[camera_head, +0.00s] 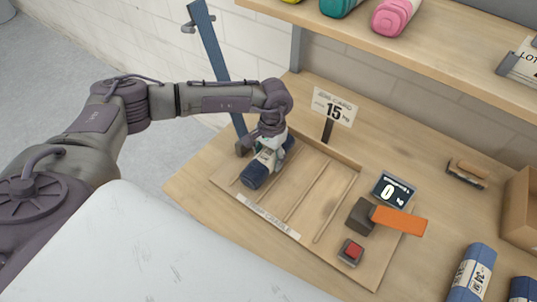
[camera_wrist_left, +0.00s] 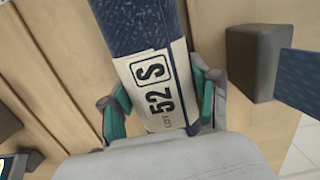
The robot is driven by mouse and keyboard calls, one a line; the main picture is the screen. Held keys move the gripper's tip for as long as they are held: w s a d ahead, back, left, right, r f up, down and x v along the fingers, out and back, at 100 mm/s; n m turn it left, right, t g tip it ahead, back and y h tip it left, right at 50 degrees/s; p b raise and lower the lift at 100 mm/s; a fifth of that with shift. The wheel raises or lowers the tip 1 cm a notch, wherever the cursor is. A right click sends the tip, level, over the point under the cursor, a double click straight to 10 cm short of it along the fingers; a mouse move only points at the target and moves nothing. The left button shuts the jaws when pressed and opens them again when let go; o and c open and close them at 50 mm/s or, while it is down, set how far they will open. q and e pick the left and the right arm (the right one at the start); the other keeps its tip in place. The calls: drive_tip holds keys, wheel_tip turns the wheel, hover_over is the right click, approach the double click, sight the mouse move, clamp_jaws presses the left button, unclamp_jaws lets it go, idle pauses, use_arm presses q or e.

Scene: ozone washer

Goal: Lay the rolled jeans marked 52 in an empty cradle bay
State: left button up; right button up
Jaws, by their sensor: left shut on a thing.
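The dark blue rolled jeans (camera_head: 254,176), with a white band, are in my left gripper (camera_head: 270,152) at the left end of the wooden cradle (camera_head: 318,186). In the left wrist view the band on the jeans (camera_wrist_left: 150,90) reads 52 S. The teal pads of my left gripper (camera_wrist_left: 160,105) are on both sides of the roll. The roll lies roughly along the slats, over or in the leftmost bay; I cannot tell if it touches the floor. The bays to its right are empty. My right gripper is not in view.
A blue bar (camera_head: 211,50) stands at the cradle's left edge. A display (camera_head: 393,190) reading 0, an orange lever (camera_head: 400,220) and a red button (camera_head: 352,250) are on the right. A sign (camera_head: 334,106) stands behind. Blue rolls (camera_head: 471,274) lie front right.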

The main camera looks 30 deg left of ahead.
use_arm(q)
drive_tip(key=shift+f, duration=0.15)
drive_tip(key=o, duration=1.5)
drive_tip(key=shift+c, duration=0.2)
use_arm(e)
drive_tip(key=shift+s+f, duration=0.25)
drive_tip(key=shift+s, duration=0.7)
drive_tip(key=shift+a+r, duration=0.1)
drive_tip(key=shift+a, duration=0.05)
use_arm(q)
drive_tip(key=shift+r, duration=0.3)
drive_tip(key=r+b, duration=0.1)
drive_tip(key=r, duration=0.2)
drive_tip(key=w+r+b, duration=0.1)
drive_tip(key=r+b, duration=0.1)
drive_tip(key=r, duration=0.2)
drive_tip(key=r+b, duration=0.1)
drive_tip(key=r, duration=0.3)
drive_tip(key=shift+w+d+r+b, duration=0.15)
drive_tip(key=shift+w+b, duration=0.1)
drive_tip(key=shift+b, duration=0.15)
drive_tip(key=shift+r, duration=0.25)
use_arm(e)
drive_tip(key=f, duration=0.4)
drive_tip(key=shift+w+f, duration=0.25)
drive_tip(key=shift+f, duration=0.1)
use_arm(q)
drive_tip(key=shift+f, duration=0.1)
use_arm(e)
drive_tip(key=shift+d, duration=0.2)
